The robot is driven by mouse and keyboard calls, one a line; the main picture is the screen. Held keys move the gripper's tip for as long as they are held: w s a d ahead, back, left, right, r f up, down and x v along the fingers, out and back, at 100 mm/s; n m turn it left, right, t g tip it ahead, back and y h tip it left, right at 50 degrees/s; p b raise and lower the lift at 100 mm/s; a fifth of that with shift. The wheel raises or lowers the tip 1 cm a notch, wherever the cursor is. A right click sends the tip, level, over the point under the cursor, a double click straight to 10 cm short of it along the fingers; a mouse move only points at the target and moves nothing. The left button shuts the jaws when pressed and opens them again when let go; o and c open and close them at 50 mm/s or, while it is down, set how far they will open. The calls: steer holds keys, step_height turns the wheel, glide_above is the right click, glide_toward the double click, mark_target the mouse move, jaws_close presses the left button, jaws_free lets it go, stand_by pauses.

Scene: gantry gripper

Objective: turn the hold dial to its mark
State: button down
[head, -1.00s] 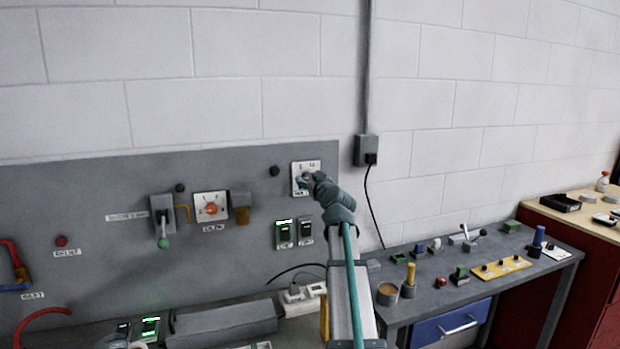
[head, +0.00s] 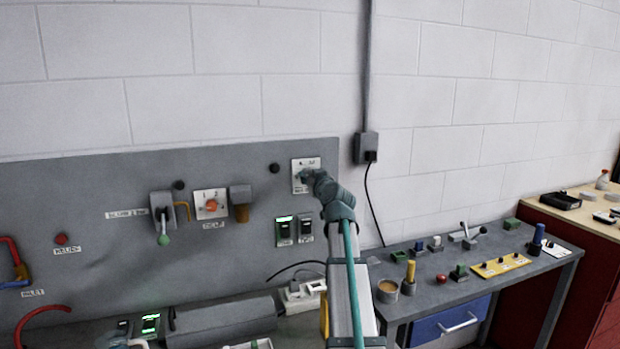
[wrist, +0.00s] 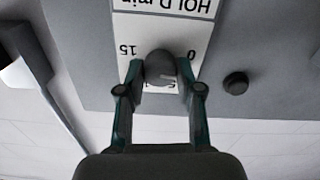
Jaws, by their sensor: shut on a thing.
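The hold dial (wrist: 160,66) is a dark round knob on a white plate (wrist: 188,38) lettered "HOLD min", upside down in the wrist view. The numbers 15 and 0 show beside the knob; another number is partly covered by it. In the head view the plate (head: 312,163) is at the upper right of the grey panel, and my arm hides much of the dial. My gripper (wrist: 160,78) is shut on the knob, one teal finger on each side. A light line shows on the knob; which mark it meets I cannot tell.
A dark round knob (wrist: 236,83) is on the panel beside the plate. Two switches (head: 295,230) sit below the dial. An orange dial (head: 211,205) and a lever (head: 163,228) are to the left. A workbench (head: 430,297) with several small parts stands to the right.

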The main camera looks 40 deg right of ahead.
steer(key=m+b, duration=0.1)
steer(key=m, duration=0.4)
steer(key=shift+m, duration=0.3)
steer(key=m+p, duration=0.1)
steer(key=m, duration=0.4)
steer(key=m+p, duration=0.3)
steer(key=m, duration=0.3)
steer(key=shift+r+m, duration=0.1)
steer(key=shift+m, duration=0.3)
steer(key=m+p, duration=0.3)
steer(key=m, duration=0.2)
steer(key=shift+m, duration=0.3)
steer(key=c, duration=0.8)
jaws_free()
steer(key=shift+o, duration=0.2)
